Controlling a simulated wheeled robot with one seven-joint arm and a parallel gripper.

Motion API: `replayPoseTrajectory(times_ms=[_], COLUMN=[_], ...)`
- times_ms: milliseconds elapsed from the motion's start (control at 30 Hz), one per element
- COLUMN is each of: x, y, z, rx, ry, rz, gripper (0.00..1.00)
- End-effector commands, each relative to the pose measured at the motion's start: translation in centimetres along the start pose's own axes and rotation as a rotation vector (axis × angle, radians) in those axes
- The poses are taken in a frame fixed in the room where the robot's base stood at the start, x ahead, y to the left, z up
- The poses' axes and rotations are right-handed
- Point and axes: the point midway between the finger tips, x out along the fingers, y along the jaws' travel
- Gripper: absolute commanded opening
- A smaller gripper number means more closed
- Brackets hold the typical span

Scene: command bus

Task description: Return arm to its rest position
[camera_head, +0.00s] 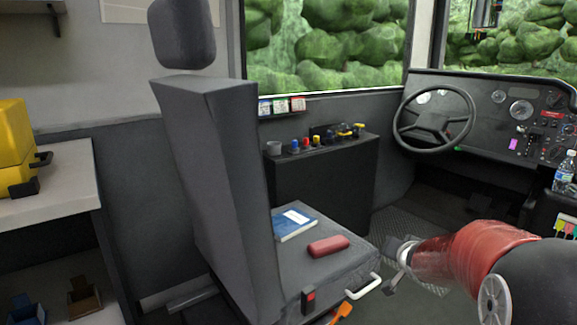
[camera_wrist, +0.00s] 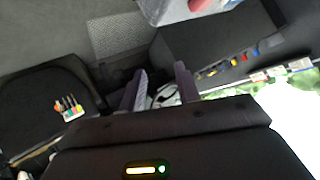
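My arm (camera_head: 470,255), red and black, reaches in from the lower right of the head view, in front of the driver's seat. Its light grey end part is near the seat's front edge, and my gripper is not clearly made out there. In the wrist view my gripper (camera_wrist: 160,88) shows two dark purple-grey fingers standing apart. A pale rounded shape shows between them, blurred, and does not look gripped. The gap looks empty.
The driver's seat (camera_head: 215,190) bears a blue book (camera_head: 295,225) and a red case (camera_head: 328,246). A black console (camera_head: 320,185) with coloured knobs stands behind. The steering wheel (camera_head: 434,120) and dashboard (camera_head: 500,100) are at right, with a water bottle (camera_head: 564,172). A yellow box (camera_head: 14,145) is at left.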

Motion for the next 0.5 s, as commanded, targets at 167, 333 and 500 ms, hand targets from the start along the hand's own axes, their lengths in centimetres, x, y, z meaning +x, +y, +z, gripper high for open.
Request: replayPoseTrajectory(times_ms=[167,333,500], x=[-9.8,-18.5,-25.6], y=[-1.0,-1.1,-1.1], z=[1.4,6.0,12.0], rx=[-0.15,-0.267,-0.378], ry=[-0.055,-0.196,-0.364], rz=[0.138,0.182,0.121], gripper=[0.33,0.33,0.33])
